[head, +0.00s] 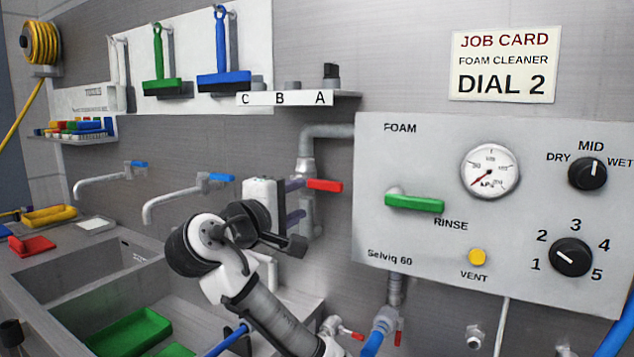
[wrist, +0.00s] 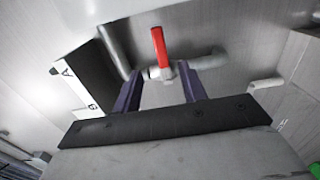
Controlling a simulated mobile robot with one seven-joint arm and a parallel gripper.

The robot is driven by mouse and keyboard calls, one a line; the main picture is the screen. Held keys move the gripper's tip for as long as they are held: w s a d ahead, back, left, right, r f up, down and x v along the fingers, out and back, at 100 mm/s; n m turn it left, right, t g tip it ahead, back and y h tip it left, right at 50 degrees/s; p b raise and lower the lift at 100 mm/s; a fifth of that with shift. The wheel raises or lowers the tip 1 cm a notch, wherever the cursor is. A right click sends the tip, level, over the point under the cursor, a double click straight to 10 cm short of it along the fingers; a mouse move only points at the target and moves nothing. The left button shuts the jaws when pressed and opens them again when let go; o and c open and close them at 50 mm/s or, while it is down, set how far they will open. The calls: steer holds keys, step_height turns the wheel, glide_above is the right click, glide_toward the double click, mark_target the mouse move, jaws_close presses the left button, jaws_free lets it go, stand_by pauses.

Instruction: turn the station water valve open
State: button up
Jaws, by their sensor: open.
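The water valve's red lever (head: 324,185) points right, crosswise to the vertical grey pipe (head: 306,160) left of the panel. In the wrist view the lever (wrist: 158,46) stands upright in the picture, crosswise to the pipe (wrist: 208,62). My gripper (head: 298,201) is open just in front of the valve. In the wrist view its two purple fingers (wrist: 160,76) lie one on each side of the lever's pivot end, with nothing gripped. Whether they touch the valve cannot be told. The gripper hides part of the valve body in the head view.
The foam panel (head: 400,262) with a green lever (head: 414,203), gauge and dials is close on the right. A lettered shelf (head: 290,98) juts out above. Two taps and a sink (head: 90,280) lie left. Small red-handled valves (head: 350,333) sit below.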

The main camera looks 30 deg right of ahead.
mark_target(326, 186)
steer(key=p+x, duration=0.3)
steer(key=x, duration=0.8)
steer(key=shift+d+r+p, duration=0.1)
steer(key=shift+p, duration=0.2)
steer(key=shift+w+d, duration=0.45)
steer(key=shift+d, duration=0.1)
steer(key=shift+c, duration=0.4)
jaws_close()
